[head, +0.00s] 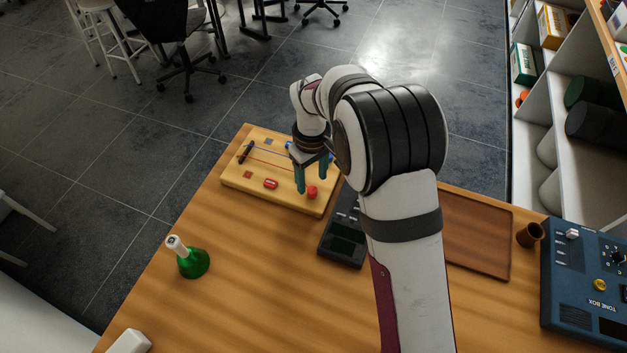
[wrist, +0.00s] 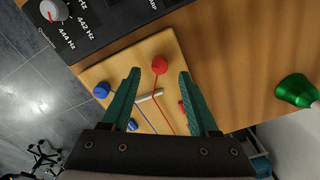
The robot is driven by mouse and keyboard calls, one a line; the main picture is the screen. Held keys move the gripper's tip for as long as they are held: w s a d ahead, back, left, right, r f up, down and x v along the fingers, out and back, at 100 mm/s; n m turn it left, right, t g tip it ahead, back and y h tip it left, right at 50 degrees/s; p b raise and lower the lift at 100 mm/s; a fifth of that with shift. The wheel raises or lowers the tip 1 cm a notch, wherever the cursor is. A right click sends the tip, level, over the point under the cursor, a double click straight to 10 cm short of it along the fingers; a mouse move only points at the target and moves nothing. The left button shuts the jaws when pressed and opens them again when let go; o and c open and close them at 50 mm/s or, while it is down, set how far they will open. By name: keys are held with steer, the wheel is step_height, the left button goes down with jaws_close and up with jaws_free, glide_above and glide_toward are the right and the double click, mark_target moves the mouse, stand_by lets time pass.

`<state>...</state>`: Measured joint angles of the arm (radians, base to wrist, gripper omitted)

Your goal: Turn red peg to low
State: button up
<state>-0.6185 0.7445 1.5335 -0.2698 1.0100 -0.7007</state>
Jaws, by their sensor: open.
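The red peg (head: 312,191) is a round red knob at the near right end of a pale wooden board (head: 237,184). In the wrist view the red peg (wrist: 160,65) lies between the lines of my two fingertips, with a red string running from it. My gripper (head: 313,181) has teal fingers spread apart and empty, pointing down over that end of the board. Whether the fingertips reach down to the peg's height is unclear. A second red piece (head: 271,183) lies on the board. Blue pegs (wrist: 101,90) sit at the other side, with a blue string.
A dark device (head: 342,242) stands close to the board's right; its dial (wrist: 53,10) has Hz marks. A green bell (head: 192,262) stands on the near left of the table. A brown tray (head: 475,232), small cup (head: 530,235) and blue tone box (head: 590,285) are at right.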

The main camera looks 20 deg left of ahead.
mark_target(312, 189)
steer(key=shift+f, duration=1.85)
jaws_close()
